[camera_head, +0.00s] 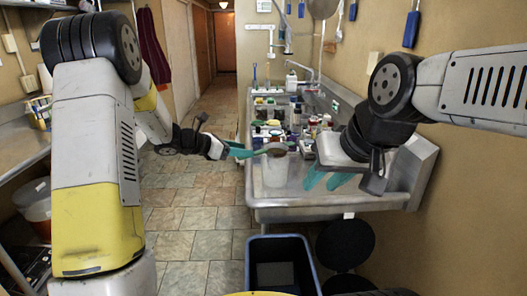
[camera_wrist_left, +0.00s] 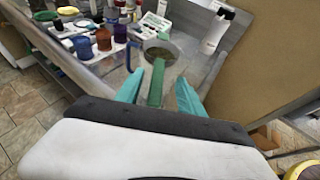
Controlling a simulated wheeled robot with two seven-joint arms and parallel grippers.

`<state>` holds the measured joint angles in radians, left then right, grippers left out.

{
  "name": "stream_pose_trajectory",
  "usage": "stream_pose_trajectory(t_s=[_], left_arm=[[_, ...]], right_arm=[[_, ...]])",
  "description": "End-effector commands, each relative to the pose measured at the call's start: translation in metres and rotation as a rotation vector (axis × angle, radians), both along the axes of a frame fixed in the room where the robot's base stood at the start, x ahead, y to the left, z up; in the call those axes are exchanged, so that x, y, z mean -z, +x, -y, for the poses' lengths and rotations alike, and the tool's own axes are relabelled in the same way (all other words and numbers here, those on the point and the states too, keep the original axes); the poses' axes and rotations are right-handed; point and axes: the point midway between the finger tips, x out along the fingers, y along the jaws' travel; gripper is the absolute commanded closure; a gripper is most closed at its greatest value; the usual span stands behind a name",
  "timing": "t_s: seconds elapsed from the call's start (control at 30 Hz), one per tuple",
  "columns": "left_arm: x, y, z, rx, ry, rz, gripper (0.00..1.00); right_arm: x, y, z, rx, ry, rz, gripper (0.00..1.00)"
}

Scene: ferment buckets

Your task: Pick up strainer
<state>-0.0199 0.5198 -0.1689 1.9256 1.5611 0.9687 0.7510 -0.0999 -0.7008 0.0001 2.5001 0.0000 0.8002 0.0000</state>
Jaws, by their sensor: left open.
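The strainer has a green handle and a round, dark bowl (camera_head: 275,149). In the head view its bowl is at the sink's near left, at the top of a translucent container (camera_head: 275,173). My left gripper (camera_head: 241,151) reaches it from the left. In the left wrist view the strainer's green handle (camera_wrist_left: 156,84) runs between the two teal fingers of my left gripper (camera_wrist_left: 158,92), which is open with gaps on both sides. The bowl lies just beyond the fingertips. My right gripper (camera_head: 326,180) is open and empty over the sink's near right.
The metal sink counter (camera_head: 310,202) holds several bottles and jars behind the strainer. A dark blue bin (camera_head: 282,262) stands on the floor in front. A white bottle (camera_wrist_left: 217,30) stands near the wall. Tiled floor is free to the left.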

Motion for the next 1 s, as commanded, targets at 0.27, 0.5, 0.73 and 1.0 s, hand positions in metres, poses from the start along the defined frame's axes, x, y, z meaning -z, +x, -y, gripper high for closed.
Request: stream_pose_trajectory(t_s=[0.27,0.5,0.73,1.0], left_arm=[[0.023,0.019,0.029,0.004,0.001,0.0,0.55],[0.027,0.026,0.04,0.002,0.002,0.002,0.55],[0.027,0.026,0.039,0.002,0.002,0.002,0.7],[0.027,0.026,0.039,0.002,0.001,0.002,1.0]], right_arm=[[0.0,0.0,0.0,0.0,0.0,-0.001,0.64],[0.0,0.0,0.0,0.0,0.0,-0.001,0.64],[0.0,0.0,0.0,0.0,0.0,0.0,0.64],[0.0,0.0,0.0,0.0,0.0,0.0,0.64]])
